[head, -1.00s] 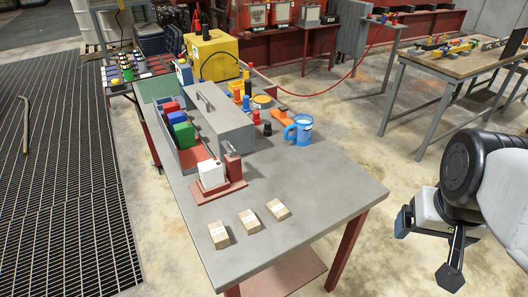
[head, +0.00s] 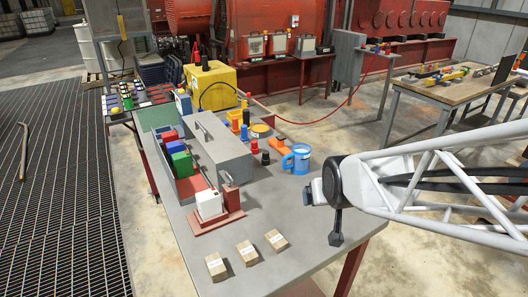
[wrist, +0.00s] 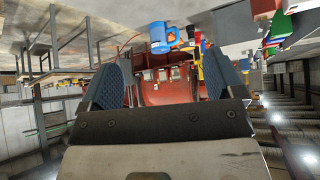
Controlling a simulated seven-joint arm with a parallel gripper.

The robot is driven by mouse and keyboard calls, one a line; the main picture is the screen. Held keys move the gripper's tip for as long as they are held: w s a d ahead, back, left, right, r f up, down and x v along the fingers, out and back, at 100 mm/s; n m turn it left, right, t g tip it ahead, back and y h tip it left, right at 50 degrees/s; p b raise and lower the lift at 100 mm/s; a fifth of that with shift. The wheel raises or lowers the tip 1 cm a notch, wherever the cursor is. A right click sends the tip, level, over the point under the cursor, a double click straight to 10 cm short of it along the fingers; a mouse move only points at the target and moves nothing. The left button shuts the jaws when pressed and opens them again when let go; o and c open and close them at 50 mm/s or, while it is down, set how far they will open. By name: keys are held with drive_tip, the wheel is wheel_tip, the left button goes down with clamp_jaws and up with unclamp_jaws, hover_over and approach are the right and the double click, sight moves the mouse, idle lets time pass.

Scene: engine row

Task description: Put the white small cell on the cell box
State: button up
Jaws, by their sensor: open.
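The white small cell (head: 209,204) stands upright on a red-brown base (head: 216,221) on the grey table, beside a small red-brown block. Behind it is a long open box (head: 196,184) holding red, blue and green cells, with a grey handled casing (head: 222,150) along its right side. I take this open box to be the cell box. My gripper (head: 322,214) is at the table's right side, well right of the white cell. In the wrist view its two fingers (wrist: 165,82) are apart with nothing between them. I cannot make out the white cell there.
A blue mug (head: 298,159) stands near my gripper and also shows in the upturned wrist view (wrist: 161,37). Several small tan boxes (head: 247,252) lie at the table's front. A yellow case (head: 212,85) stands at the back. The table's right front is clear.

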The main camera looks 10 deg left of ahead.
drive_tip(key=w+a+f+n+t+y, duration=0.1)
drive_tip(key=w+a+f, duration=0.1)
drive_tip(key=a, duration=0.5)
drive_tip(key=w+a+f+n+t+y, duration=0.1)
drive_tip(key=w+a+f+y, duration=0.15)
drive_tip(key=a, duration=0.45)
drive_tip(key=n+y, duration=0.3)
drive_tip(key=y, duration=0.1)
approach(208, 194)
drive_tip(key=shift+h+x, duration=0.25)
drive_tip(key=shift+x, duration=0.95)
drive_tip(key=shift+a+r, duration=0.1)
drive_tip(key=shift+a, duration=0.05)
drive_tip(key=shift+x, duration=1.2)
drive_tip(key=shift+w+a, duration=0.1)
drive_tip(key=shift+x, duration=2.5)
drive_tip(key=c, duration=1.3)
